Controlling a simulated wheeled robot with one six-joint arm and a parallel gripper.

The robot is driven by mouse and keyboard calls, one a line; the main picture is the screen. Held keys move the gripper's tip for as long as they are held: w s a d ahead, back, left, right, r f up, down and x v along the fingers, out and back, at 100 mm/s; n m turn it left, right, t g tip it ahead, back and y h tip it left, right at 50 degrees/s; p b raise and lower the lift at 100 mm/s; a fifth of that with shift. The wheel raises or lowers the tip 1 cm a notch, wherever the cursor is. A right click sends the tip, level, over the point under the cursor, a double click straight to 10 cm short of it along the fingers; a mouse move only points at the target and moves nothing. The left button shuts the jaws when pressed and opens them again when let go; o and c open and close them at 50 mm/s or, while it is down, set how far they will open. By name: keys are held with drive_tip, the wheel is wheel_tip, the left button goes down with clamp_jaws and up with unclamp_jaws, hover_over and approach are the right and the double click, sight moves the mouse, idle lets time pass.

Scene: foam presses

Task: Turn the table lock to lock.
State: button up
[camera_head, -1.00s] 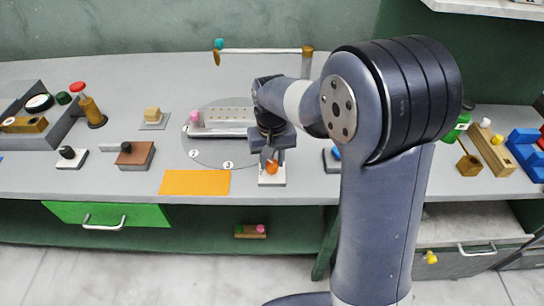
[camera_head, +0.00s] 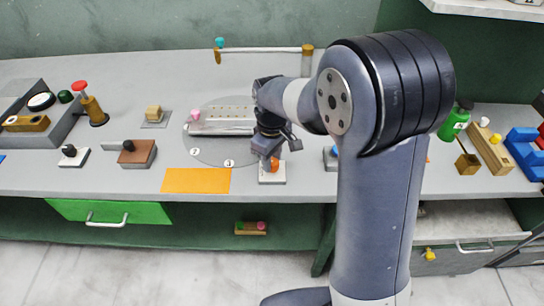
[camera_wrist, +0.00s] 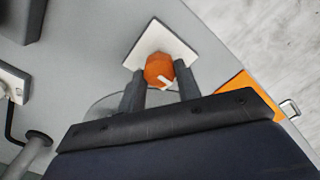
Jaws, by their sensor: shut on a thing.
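The table lock is an orange knob (camera_wrist: 160,69) with a white pointer mark, on a white square plate (camera_wrist: 181,42) near the table's front edge. In the head view the knob (camera_head: 272,163) shows just under my gripper, and its plate (camera_head: 272,180) is to the right of the orange mat. My gripper (camera_wrist: 161,82) reaches down from above, with one finger on each side of the knob, and is shut on it. In the wrist view the white mark points toward the lower right. The arm hides part of the table behind it.
A grey round turntable (camera_head: 200,152) with a pale perforated block (camera_head: 222,120) lies just behind and left of the lock. An orange mat (camera_head: 196,180) lies to the left. A brown block (camera_head: 138,153) with a dark knob stands farther left.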

idle(0.4)
drive_tip(key=o, duration=1)
wheel_tip(320, 180, up, 11)
drive_tip(key=shift+f, duration=0.1)
wheel_tip(320, 180, down, 11)
idle(0.8)
